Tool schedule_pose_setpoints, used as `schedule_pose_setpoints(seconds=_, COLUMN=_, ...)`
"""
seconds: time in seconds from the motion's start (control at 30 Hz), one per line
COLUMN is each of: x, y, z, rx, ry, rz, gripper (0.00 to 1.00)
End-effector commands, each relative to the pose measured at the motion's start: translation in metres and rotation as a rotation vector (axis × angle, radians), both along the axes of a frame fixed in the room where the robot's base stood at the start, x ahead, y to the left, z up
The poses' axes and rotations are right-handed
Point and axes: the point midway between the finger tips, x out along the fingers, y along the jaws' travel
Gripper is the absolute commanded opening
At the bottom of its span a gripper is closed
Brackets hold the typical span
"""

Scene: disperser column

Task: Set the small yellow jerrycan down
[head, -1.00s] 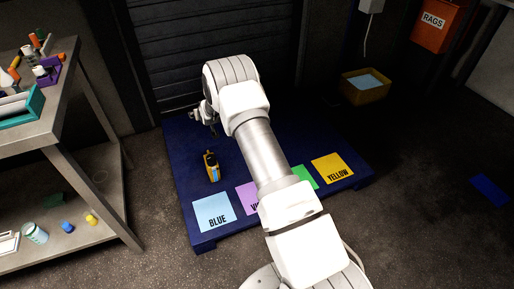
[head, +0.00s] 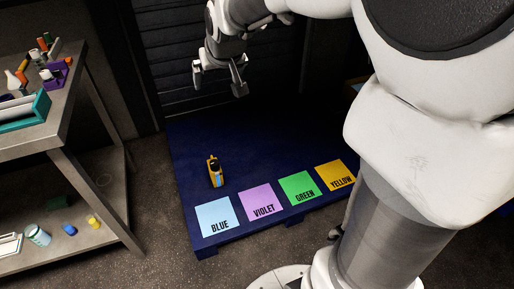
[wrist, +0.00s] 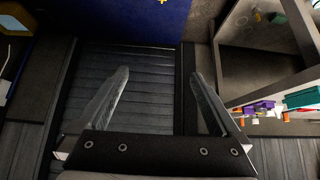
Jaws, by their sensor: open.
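The small yellow jerrycan (head: 214,171) stands on the dark blue platform (head: 190,148) in the head view, behind the blue square. It has a black top and a light blue patch on its side. My gripper (head: 219,88) is open and empty, high up and behind the jerrycan, well apart from it. In the wrist view my gripper (wrist: 158,100) shows its two fingers spread wide with nothing between them. A small yellow bit at the top edge of the wrist view may be part of the jerrycan, but I cannot tell.
Squares marked blue (head: 219,216), violet (head: 262,202), green (head: 299,188) and yellow (head: 335,175) lie along the platform's front edge. A metal workbench (head: 85,115) with bottles and a teal tray (head: 25,112) stands left. A ribbed shutter (head: 175,50) is behind. The platform's middle is clear.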

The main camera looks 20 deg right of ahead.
Motion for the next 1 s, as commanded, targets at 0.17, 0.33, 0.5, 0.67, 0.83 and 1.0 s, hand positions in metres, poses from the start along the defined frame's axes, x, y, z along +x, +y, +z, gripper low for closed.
schedule_pose_setpoints(seconds=0.17, x=-0.078, y=0.001, z=0.019, rx=0.0, ry=0.045, rz=0.002, gripper=1.0)
schedule_pose_setpoints(seconds=0.33, x=-0.15, y=0.0, z=0.021, rx=-0.003, ry=0.094, rz=0.001, gripper=1.0)
schedule_pose_setpoints(seconds=0.5, x=-0.213, y=0.0, z=0.011, rx=-0.003, ry=0.142, rz=-0.001, gripper=1.0)
schedule_pose_setpoints(seconds=0.67, x=-0.248, y=0.0, z=0.0, rx=-0.003, ry=0.171, rz=-0.001, gripper=1.0)
schedule_pose_setpoints(seconds=0.83, x=-0.26, y=0.0, z=-0.005, rx=-0.002, ry=0.184, rz=0.0, gripper=1.0)
schedule_pose_setpoints(seconds=1.0, x=-0.261, y=0.0, z=-0.005, rx=-0.002, ry=0.185, rz=0.0, gripper=1.0)
